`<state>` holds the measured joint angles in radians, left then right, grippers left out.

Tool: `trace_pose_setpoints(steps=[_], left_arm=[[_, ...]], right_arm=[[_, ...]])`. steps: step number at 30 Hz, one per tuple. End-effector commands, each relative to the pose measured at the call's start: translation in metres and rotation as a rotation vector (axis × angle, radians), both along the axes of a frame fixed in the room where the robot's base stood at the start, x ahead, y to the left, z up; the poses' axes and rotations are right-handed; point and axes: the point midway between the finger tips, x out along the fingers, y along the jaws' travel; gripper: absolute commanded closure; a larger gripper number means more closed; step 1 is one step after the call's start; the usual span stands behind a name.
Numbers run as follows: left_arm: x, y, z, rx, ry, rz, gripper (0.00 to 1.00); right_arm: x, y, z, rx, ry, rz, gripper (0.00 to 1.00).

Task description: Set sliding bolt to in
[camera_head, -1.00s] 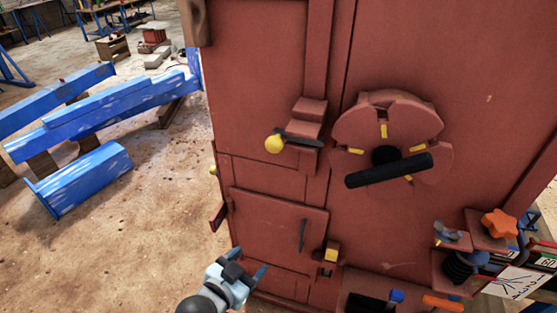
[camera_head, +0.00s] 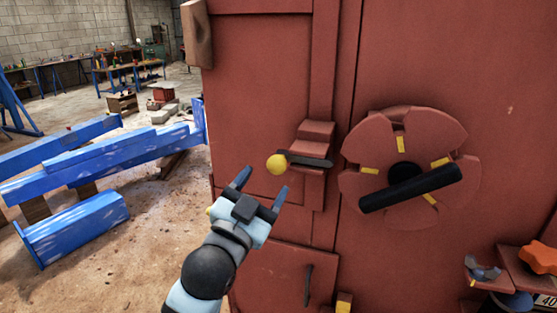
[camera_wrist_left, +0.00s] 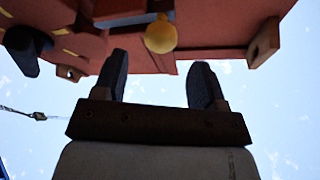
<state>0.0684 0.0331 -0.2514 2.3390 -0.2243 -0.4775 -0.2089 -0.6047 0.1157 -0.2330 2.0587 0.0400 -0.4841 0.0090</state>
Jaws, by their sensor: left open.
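The sliding bolt is a dark bar with a yellow ball knob (camera_head: 277,164) at its left end. It runs through a red block (camera_head: 315,142) on the front of the red crusher body (camera_head: 260,60). My left gripper (camera_head: 262,184) is open and empty, just below the knob in the head view, with its fingers pointing up toward it. In the left wrist view the knob (camera_wrist_left: 161,35) shows beyond the gap between the two open fingers (camera_wrist_left: 157,85), apart from them. My right gripper is not in view.
A red handwheel with a black handle (camera_head: 410,188) is right of the bolt. A small door with a dark handle (camera_head: 308,285) is below. An orange star knob (camera_head: 540,258) is at lower right. Blue beams (camera_head: 100,160) lie on the floor at left.

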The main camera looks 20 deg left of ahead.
Motion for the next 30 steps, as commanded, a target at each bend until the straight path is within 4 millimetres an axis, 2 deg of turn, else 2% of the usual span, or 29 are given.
trace_pose_setpoints(steps=[3, 9, 15, 22, 23, 30], left_arm=[[0.023, -0.004, 0.010, 0.000, -0.002, 0.000, 0.35], [0.050, -0.008, 0.020, -0.001, -0.001, -0.001, 0.35], [0.060, -0.010, 0.023, -0.001, 0.001, -0.001, 0.35], [0.060, -0.010, 0.023, -0.001, 0.001, -0.001, 0.35], [0.060, -0.010, 0.023, -0.001, 0.001, -0.001, 0.37], [0.060, -0.010, 0.022, -0.001, 0.001, -0.001, 0.93]], right_arm=[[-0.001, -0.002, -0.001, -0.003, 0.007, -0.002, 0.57], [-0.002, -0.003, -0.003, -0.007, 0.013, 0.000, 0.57], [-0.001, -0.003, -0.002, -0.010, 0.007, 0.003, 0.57], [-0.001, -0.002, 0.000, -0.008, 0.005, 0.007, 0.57], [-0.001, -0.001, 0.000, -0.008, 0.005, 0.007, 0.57], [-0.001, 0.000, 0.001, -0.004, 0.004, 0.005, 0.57]])
